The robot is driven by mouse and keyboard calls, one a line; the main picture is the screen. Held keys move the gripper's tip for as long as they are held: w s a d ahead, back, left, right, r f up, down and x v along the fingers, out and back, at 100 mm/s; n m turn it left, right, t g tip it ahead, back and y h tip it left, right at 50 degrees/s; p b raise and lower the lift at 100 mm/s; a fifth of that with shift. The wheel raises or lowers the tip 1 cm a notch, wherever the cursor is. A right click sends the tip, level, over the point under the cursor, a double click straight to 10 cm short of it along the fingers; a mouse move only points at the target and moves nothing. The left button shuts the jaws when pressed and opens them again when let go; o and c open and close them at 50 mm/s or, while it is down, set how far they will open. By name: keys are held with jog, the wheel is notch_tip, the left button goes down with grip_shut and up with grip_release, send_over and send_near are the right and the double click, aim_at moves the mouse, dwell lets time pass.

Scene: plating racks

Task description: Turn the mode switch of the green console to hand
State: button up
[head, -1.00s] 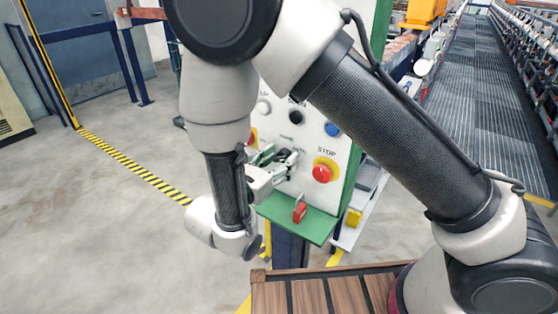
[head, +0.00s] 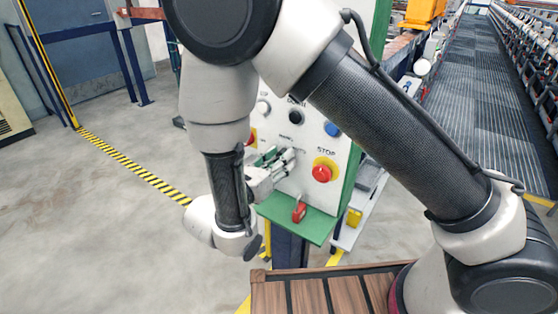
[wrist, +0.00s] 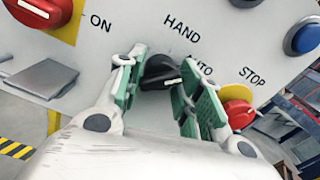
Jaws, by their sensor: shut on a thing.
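The green console (head: 355,165) has a white front panel and stands ahead of me. Its mode switch (wrist: 160,70) is a black rotary knob, seen in the wrist view between the printed words HAND and AUTO and my fingers. A white mark on the knob lies on its lower right side, toward AUTO rather than HAND. My gripper (head: 281,160) is at the panel, with its green-padded fingers on both sides of the knob; it also shows in the wrist view (wrist: 158,92). It is shut on the knob. In the head view my fingers hide the switch.
A red STOP button (head: 321,173) on a yellow plate sits just right of my gripper. A blue button (head: 332,129) and a black knob (head: 296,117) are above. A red padlock (head: 299,212) hangs below at the green ledge (head: 318,226). Open floor lies left.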

jog(key=n, duration=0.4)
jog(key=shift+n, duration=0.3)
jog(key=n, duration=0.4)
jog(key=shift+n, duration=0.3)
jog(key=o, duration=0.9)
jog(key=v, duration=1.2)
